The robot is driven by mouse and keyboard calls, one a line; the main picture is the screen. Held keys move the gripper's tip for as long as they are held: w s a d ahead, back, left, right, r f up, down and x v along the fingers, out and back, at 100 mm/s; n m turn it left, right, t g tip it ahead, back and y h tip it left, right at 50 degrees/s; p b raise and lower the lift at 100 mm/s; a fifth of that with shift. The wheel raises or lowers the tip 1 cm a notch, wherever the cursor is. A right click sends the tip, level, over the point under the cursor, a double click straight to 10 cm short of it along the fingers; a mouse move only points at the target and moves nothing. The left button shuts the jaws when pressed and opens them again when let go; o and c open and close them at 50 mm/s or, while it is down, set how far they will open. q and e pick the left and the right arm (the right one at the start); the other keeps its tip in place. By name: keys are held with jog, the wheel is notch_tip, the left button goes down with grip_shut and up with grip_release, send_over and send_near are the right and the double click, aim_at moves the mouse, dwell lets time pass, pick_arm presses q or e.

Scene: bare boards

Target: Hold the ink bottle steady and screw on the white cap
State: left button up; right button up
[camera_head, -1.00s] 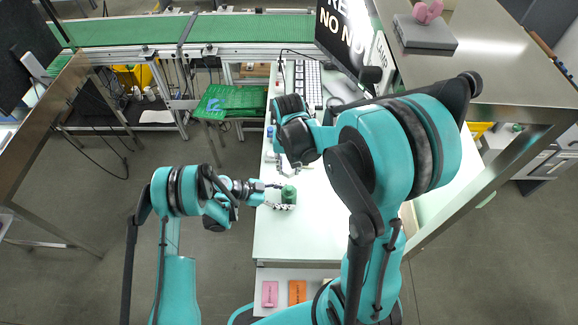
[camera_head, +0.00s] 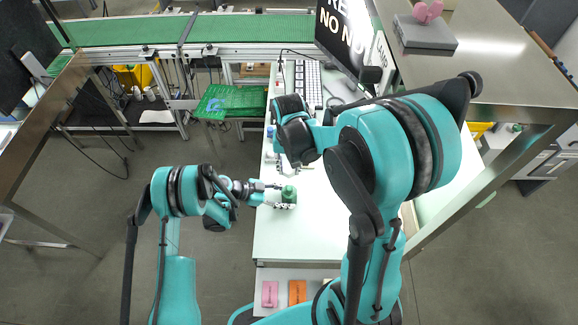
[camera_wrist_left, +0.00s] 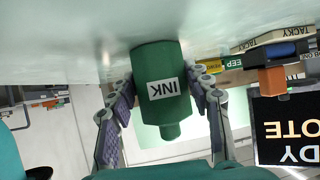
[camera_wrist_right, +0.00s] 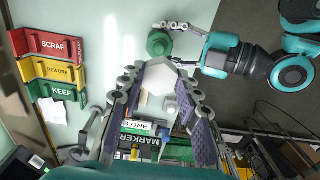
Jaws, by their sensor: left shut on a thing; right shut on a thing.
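The green ink bottle (camera_head: 289,195) stands upright on the white table near its left edge. My left gripper (camera_head: 284,196) is shut around its sides. In the left wrist view the bottle (camera_wrist_left: 156,62) shows inverted, with its INK label and narrow neck between the fingers (camera_wrist_left: 163,92). The right wrist view shows the bottle (camera_wrist_right: 159,43) from above, its top bare. My right gripper (camera_wrist_right: 158,88) is shut on the white, six-sided cap (camera_wrist_right: 158,76), which is apart from the bottle in that picture. In the head view my right arm largely hides the right gripper and the cap.
Red, yellow and green labelled holders (camera_wrist_right: 52,70) stand on the table. A keyboard (camera_head: 307,82) and monitor (camera_head: 345,35) are at the far end. Marker boxes (camera_wrist_right: 140,140) show below the right gripper. The table's front part (camera_head: 290,240) is clear.

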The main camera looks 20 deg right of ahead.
jog(key=shift+f, duration=0.15)
jog(key=shift+f, duration=1.6)
send_over(289, 188)
jog(key=shift+s+f, duration=0.15)
jog(key=shift+f, duration=2.35)
jog(key=shift+f, duration=1.5)
jog(key=o, duration=1.2)
